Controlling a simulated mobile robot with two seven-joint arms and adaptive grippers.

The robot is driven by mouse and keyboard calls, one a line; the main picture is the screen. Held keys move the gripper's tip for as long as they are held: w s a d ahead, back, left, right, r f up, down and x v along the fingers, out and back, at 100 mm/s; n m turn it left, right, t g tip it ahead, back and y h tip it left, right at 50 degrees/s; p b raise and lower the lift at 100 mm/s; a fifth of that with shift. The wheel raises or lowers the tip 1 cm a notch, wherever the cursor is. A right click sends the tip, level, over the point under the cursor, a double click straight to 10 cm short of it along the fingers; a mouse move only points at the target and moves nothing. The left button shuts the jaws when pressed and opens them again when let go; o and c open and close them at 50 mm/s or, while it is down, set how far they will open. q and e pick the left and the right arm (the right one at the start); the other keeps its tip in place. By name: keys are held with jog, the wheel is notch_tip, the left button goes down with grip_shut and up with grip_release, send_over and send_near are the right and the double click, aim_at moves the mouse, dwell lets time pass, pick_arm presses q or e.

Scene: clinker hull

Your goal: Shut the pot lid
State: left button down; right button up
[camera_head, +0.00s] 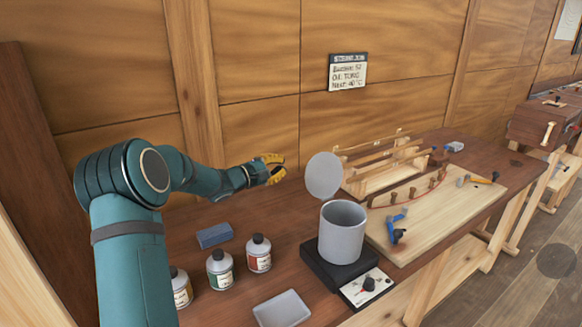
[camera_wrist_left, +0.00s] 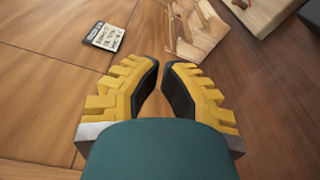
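The grey pot (camera_head: 341,232) stands upright on a black hot plate (camera_head: 345,266) on the bench. Its round grey lid (camera_head: 324,175) is raised, standing nearly upright at the pot's back rim, so the pot's mouth is uncovered. My left gripper (camera_head: 277,168), with yellow fingers, is to the left of the lid and behind the pot, apart from both. In the left wrist view its fingers (camera_wrist_left: 162,70) are a little apart with nothing between them. The pot and lid do not show clearly in that view. My right gripper is not in view.
Several small bottles (camera_head: 219,268), a blue block (camera_head: 214,236) and a pale tray (camera_head: 282,309) lie left and front of the pot. A wooden rack (camera_head: 385,165) and a board with tools (camera_head: 430,215) are to the right. The plank wall is close behind.

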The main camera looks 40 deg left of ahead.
aim_at(320, 174)
pick_arm(q)
jog(key=b+x, duration=0.2)
jog(key=x, duration=0.7)
jog(key=shift+s+d+r+b, duration=0.35)
jog(key=shift+s+d, duration=0.2)
jog(key=shift+d, duration=0.3)
jog(key=shift+s+d+r+b, duration=0.25)
jog(key=shift+s+d, duration=0.3)
jog(key=shift+d, duration=0.3)
jog(key=shift+s+d+r+m, duration=0.1)
jog(key=shift+d+r+m, duration=0.15)
jog(key=shift+m, duration=0.15)
